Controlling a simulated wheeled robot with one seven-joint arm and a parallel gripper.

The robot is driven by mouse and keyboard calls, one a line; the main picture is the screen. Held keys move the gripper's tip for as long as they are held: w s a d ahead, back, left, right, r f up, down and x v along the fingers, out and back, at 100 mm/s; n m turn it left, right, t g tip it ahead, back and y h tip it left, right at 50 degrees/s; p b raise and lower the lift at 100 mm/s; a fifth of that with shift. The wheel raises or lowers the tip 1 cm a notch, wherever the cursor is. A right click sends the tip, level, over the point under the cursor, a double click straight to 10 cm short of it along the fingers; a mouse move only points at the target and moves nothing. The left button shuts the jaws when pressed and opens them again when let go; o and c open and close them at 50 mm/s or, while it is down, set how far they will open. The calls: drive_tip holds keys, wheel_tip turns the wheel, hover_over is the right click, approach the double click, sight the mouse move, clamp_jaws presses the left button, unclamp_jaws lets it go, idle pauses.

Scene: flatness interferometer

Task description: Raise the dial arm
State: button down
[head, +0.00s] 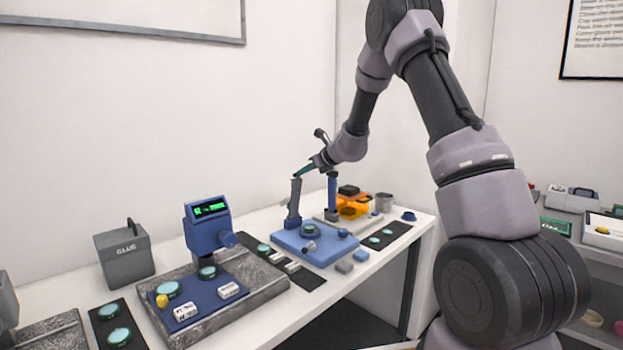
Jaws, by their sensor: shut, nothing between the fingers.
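A blue base plate (300,250) stands toward the right end of the white bench. A grey arm (294,204), which looks like the dial arm, stands nearly upright at the plate's left rear. A blue post (332,196) stands behind the plate. A round teal-topped disc (309,230) sits on the plate. My gripper (296,174) is shut, with slim teal fingers pointing down and left at the top of the grey arm. I cannot tell whether the fingertips touch it or are just in front of or behind it. Nothing shows in the fingers.
Left of the plate stands a blue gauge (205,212) with a green display on a grey stone slab (262,290). A grey box (124,254) is farther left. An orange piece (353,206) stands behind right. Dark mats (385,237) hold discs. The space above the bench is mostly clear.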

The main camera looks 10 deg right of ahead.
drive_tip(key=shift+w+a+r, duration=0.3)
drive_tip(key=shift+w+a, duration=0.3)
drive_tip(key=shift+w, duration=0.2)
